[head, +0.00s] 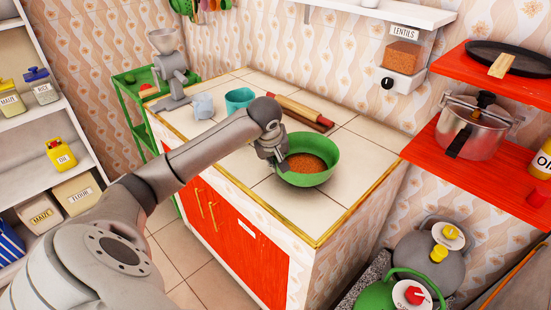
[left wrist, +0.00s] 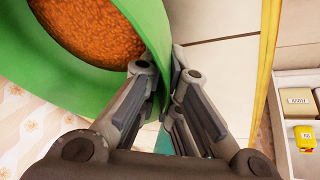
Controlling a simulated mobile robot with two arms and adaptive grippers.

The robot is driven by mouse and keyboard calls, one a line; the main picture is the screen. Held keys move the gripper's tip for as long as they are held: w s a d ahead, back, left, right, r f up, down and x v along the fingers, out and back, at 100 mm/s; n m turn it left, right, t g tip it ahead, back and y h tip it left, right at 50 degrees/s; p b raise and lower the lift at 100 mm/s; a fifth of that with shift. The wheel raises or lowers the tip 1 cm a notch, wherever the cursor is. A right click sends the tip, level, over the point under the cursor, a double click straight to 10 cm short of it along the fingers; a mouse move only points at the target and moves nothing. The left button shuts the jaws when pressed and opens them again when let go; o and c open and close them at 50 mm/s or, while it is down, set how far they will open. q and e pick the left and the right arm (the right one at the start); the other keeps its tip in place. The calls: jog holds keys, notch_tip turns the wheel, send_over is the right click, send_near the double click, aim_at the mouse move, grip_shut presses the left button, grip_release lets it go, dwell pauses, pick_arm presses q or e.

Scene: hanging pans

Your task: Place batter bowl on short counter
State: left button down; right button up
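The green batter bowl (head: 322,173) holds orange-brown batter and sits over the near right part of the white tiled counter (head: 345,205); I cannot tell whether its base touches the tiles. My left gripper (head: 278,164) is at the bowl's left rim. In the left wrist view, the bowl (left wrist: 110,15) fills the upper left, and its rim runs between the two fingertips of the left gripper (left wrist: 163,75), one finger inside and one outside. The fingers look closed on the rim. My right gripper is not in view.
Red shelves (head: 479,181) with a pressure cooker (head: 472,128) stand right. Counter tiles in front of the bowl are clear.

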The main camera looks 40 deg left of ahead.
pick_arm(q)
jog(key=shift+f, duration=0.1)
jog(key=shift+f, duration=0.15)
jog(key=c, duration=1.6)
grip_release()
jog(key=shift+c, duration=0.2)
jog(key=shift+r, duration=0.35)
jog(key=b+v, duration=0.1)
jog(key=v, duration=1)
jog(key=shift+s+r, duration=0.2)
jog(key=shift+r, duration=0.15)
jog(key=shift+d+f, duration=0.1)
jog(key=shift+d, duration=0.05)
